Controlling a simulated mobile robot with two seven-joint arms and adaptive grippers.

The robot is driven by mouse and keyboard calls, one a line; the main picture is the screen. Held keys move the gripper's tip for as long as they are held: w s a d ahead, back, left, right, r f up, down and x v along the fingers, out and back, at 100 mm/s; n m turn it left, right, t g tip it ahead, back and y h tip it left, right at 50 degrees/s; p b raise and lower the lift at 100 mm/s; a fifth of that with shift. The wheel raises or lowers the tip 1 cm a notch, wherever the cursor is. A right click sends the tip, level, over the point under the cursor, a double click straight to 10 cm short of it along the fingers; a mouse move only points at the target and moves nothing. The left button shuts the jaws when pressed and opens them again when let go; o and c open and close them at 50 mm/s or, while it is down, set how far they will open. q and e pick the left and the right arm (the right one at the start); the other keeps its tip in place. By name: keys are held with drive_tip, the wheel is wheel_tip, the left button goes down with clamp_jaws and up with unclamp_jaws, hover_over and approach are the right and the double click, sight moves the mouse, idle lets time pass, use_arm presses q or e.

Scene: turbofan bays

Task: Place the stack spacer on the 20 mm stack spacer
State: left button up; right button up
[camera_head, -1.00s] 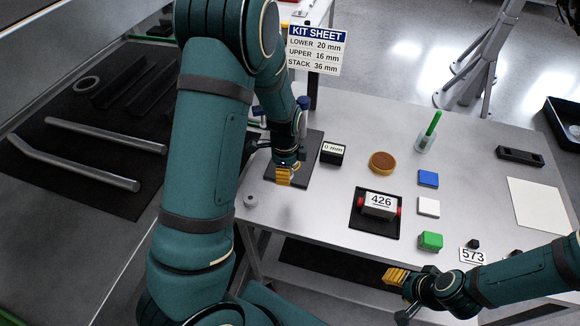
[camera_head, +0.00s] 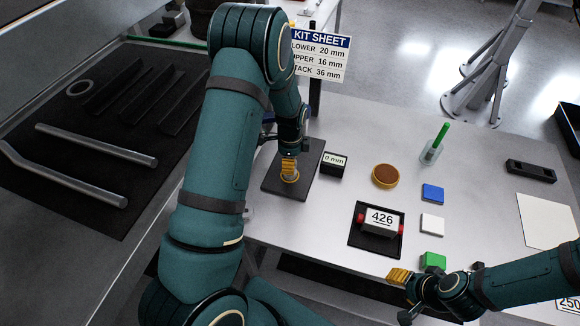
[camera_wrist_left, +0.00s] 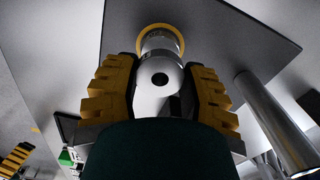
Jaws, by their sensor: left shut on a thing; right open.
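My left gripper (camera_head: 289,174) is low over the dark square plate (camera_head: 309,184) on the table. In the left wrist view its yellow fingers (camera_wrist_left: 160,95) are shut on a shiny silver spacer (camera_wrist_left: 157,97) with a dark round hole in its face. An amber ring (camera_wrist_left: 179,41) shows just beyond the held spacer, over the dark plate; it looks like the 20 mm stack spacer, partly hidden. I cannot tell whether the two touch. My right gripper (camera_head: 398,276) is open and empty near the table's front edge.
A 0 mm readout block (camera_head: 334,164) stands right of the plate. A polished post (camera_wrist_left: 272,120) rises beside the gripper in the wrist view. The kit sheet (camera_head: 319,55) stands behind. A brown disc (camera_head: 385,175) and the 426 block (camera_head: 381,219) lie further right.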

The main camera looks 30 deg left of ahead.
use_arm(q)
drive_tip(key=shift+w+f, duration=0.1)
drive_tip(key=shift+f, duration=1.3)
drive_tip(key=shift+f, duration=0.15)
drive_tip(key=o, duration=1.3)
drive_tip(key=shift+c, duration=0.2)
